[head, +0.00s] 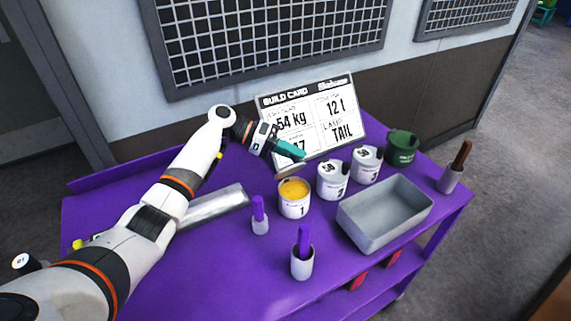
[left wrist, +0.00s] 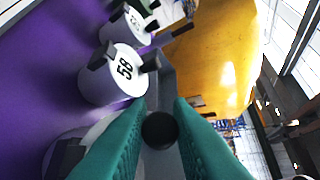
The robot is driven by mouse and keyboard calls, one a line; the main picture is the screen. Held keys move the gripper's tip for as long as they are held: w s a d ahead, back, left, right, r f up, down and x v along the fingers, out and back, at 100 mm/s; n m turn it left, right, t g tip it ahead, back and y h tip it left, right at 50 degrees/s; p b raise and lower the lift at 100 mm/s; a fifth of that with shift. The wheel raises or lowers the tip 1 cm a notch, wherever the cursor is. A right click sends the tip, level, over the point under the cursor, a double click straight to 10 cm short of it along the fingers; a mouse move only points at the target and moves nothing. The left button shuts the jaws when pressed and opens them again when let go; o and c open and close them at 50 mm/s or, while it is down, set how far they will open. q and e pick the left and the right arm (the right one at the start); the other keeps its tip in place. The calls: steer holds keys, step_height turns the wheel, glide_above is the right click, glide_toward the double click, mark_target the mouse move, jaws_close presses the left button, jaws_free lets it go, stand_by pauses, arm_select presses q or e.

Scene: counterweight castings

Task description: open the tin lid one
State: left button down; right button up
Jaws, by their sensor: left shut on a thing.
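Tin 1 (head: 294,207) stands upright on the purple table with its top open, showing an orange-yellow content. In the left wrist view the dark round knob (left wrist: 160,130) sits between the green fingertips. My right gripper is not in view.
Tin 2 (head: 332,180) and tin 3 (head: 366,165) stand lidded to the right, with a green pot (head: 402,148) beyond. A grey tray (head: 372,236) lies in front. Purple-handled tools in cups (head: 302,263) stand near the front.

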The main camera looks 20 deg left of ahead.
arm_select(q)
steer(key=shift+w+a+f+n+g+h+b, duration=0.2)
steer(key=shift+w+a+n+h+b, duration=0.6)
steer(key=shift+b, duration=1.45)
steer(key=shift+w+a+f+n+g+h+b, duration=0.15)
steer(key=shift+w+a+n+h+b, duration=0.75)
steer(key=shift+b, duration=1.35)
steer(key=shift+s+d+h, duration=0.15)
steer(key=shift+s+h, duration=0.25)
steer(key=c, duration=1.3)
jaws_free()
steer(key=a+b, duration=0.1)
steer(key=a, duration=0.1)
steer(key=a+b, duration=0.1)
steer(key=a, duration=0.2)
steer(key=a+b, duration=0.1)
steer(key=a, duration=0.1)
steer(key=shift+s+a, duration=0.25)
steer(key=shift+s, duration=0.05)
